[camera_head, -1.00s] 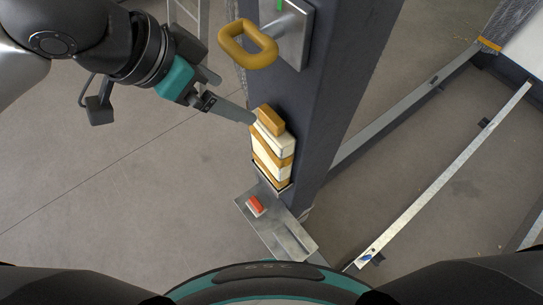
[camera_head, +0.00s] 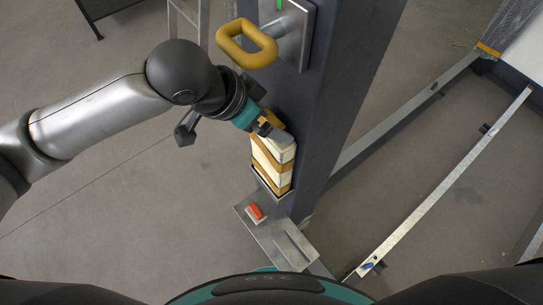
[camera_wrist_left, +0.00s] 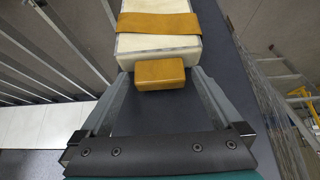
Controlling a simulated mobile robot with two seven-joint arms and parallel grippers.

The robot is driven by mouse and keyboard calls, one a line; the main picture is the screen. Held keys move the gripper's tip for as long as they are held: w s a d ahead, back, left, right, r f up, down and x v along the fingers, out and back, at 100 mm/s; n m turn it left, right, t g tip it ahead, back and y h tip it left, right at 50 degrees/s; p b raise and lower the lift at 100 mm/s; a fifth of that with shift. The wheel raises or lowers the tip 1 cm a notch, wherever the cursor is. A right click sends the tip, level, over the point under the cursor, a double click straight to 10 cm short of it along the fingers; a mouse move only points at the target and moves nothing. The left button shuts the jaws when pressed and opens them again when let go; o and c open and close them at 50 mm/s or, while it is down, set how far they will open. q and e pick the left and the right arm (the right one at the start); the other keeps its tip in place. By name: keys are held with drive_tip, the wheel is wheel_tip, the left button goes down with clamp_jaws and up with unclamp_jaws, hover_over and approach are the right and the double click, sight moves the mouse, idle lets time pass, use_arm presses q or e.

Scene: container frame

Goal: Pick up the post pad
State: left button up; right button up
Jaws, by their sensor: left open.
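The post pad (camera_head: 273,166) is a block with cream and orange-yellow bands, low on the near face of the dark post. It also shows at the top of the left wrist view (camera_wrist_left: 158,47). An orange block (camera_wrist_left: 160,74) sticks out at its near end. My left gripper (camera_head: 272,130) is at the pad's upper end, partly hiding it. In the left wrist view, its open fingers (camera_wrist_left: 162,78) stand on either side of the orange block. Contact is not clear. My right gripper is not in view.
The dark post (camera_head: 345,75) carries a yellow ring handle (camera_head: 247,44) on a metal plate above the pad. A metal foot plate (camera_head: 278,238) with a red piece (camera_head: 255,212) lies below. Grey rails run along the floor at right.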

use_arm(q)
clamp_jaws()
idle(0.8)
